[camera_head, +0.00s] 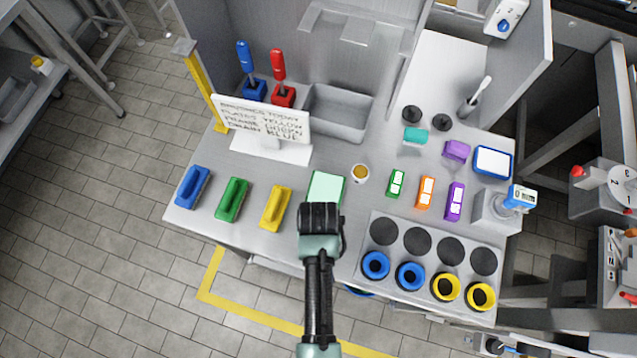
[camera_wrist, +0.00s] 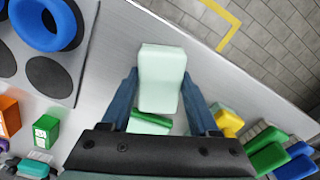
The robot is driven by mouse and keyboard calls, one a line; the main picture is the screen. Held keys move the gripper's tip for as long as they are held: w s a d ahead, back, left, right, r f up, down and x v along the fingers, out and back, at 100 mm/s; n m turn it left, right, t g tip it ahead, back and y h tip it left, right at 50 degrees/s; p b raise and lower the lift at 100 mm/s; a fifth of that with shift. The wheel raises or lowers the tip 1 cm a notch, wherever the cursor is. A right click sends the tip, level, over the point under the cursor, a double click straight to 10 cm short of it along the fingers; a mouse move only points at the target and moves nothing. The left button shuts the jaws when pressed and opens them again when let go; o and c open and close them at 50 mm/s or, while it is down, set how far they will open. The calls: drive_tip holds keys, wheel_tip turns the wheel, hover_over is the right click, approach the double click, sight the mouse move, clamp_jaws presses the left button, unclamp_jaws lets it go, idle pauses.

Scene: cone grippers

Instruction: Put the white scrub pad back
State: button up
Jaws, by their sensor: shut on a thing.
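The white scrub pad (camera_wrist: 161,78) is a pale, slightly mint block with rounded edges. In the wrist view it sits between the two blue fingers of my gripper (camera_wrist: 160,90), which is shut on it. A green strip (camera_wrist: 150,123) with a pale patch shows behind the pad, between the fingers; I cannot tell how far apart they are. In the head view my gripper (camera_head: 320,220) is over the front middle of the bench, its fingertips hidden. A pale green square (camera_head: 325,187) with a green edge shows just beyond it.
Blue (camera_head: 193,186), green (camera_head: 232,199) and yellow (camera_head: 275,207) scrub pads stand in a row at left. At right is a panel with blue and yellow rings (camera_head: 410,276). A sign (camera_head: 262,117) stands behind.

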drive_tip(key=shift+f, duration=0.1)
drive_tip(key=o, duration=1.2)
